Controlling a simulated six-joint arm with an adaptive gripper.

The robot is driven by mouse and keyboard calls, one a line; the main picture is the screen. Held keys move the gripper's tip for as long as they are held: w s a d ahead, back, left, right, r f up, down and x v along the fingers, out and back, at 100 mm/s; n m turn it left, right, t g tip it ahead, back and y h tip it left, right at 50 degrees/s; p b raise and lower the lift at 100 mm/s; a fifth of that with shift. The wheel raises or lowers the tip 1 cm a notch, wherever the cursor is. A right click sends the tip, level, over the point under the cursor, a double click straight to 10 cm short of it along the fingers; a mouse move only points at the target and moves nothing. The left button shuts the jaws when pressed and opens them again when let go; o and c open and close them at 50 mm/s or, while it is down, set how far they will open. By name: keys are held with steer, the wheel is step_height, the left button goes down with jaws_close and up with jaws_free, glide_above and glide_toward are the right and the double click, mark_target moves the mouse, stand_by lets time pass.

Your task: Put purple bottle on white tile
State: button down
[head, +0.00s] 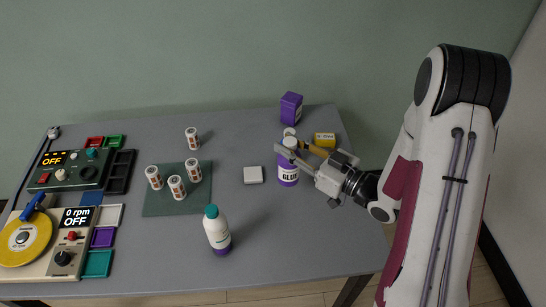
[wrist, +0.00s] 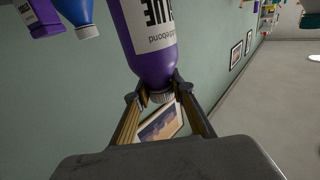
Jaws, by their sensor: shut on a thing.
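The purple bottle (head: 288,175) has a white label reading "GLUE" and a pale cap; it stands upright right of the white tile. My gripper (head: 288,149) reaches in from the right and is shut on its neck, just below the cap. In the wrist view the bottle (wrist: 152,60) appears upside down between my gripper's fingers (wrist: 157,92). I cannot tell whether its base touches the table. The white tile (head: 253,175) is a small, bare square lying flat, a short gap left of the bottle.
A teal-capped white bottle (head: 217,232) stands front left of the tile. A green mat (head: 155,203) with several small labelled cylinders lies left. Machines and trays fill the far left.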

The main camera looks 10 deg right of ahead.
steer(key=shift+a, duration=0.45)
steer(key=r+x, duration=0.2)
steer(key=x, duration=1.1)
steer(key=shift+w+d, duration=0.3)
steer(key=shift+f, duration=2.85)
